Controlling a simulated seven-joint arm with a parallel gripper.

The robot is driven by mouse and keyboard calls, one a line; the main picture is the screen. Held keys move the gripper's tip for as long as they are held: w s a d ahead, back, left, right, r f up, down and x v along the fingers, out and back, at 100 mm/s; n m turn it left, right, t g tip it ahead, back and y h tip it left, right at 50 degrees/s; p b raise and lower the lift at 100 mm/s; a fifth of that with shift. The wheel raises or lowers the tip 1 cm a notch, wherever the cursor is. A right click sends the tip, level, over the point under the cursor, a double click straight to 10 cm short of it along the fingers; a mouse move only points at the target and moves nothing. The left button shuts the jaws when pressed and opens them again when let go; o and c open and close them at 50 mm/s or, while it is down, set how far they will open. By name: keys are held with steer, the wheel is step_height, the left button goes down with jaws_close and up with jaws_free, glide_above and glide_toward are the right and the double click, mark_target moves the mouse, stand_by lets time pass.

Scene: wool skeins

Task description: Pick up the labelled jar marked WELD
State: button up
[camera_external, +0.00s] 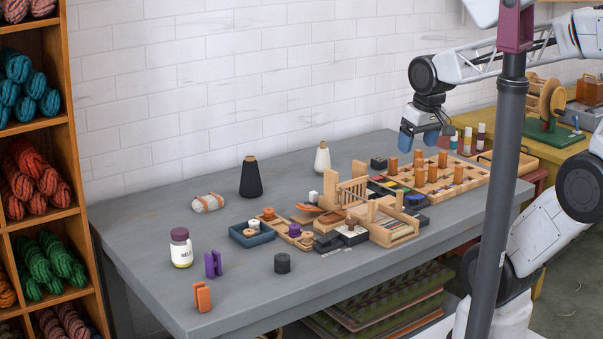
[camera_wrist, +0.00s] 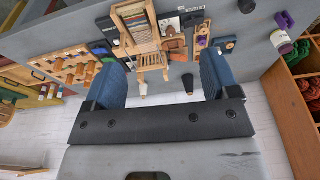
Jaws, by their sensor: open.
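The labelled jar (camera_external: 181,248) is a small white jar with a purple lid. It stands upright at the left end of the grey table, and its label lettering is only partly legible. It also shows in the wrist view (camera_wrist: 281,40) at the upper right, with its purple lid beside it. My gripper (camera_external: 424,140) is above the far right part of the table, over the wooden peg board, well away from the jar. In the wrist view its two blue fingers (camera_wrist: 161,82) are wide apart with nothing held between them.
Purple (camera_external: 213,264) and orange (camera_external: 202,297) clips and a dark cylinder (camera_external: 282,263) are near the jar. Black (camera_external: 251,178) and white (camera_external: 322,159) cones stand behind. A wooden loom (camera_external: 345,192) and peg board (camera_external: 440,176) crowd the middle and right.

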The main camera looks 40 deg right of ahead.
steer(key=w+a+f+m+g+y, duration=0.2)
steer(key=w+a+f+m+y, duration=0.15)
steer(key=w+a, duration=0.75)
steer(key=w+a+f+m+g+y, duration=0.35)
steer(key=w+a, duration=0.55)
steer(key=w, duration=0.4)
steer(key=m+y, duration=0.6)
steer(key=m, duration=0.2)
glide_toward(179, 231)
steer(key=a+f, duration=0.1)
steer(key=a, duration=0.1)
steer(key=shift+s+f, duration=0.15)
steer(key=shift+s, duration=0.25)
steer(key=shift+x, duration=1.25)
steer(key=shift+a, duration=0.1)
steer(key=shift+x, duration=2.5)
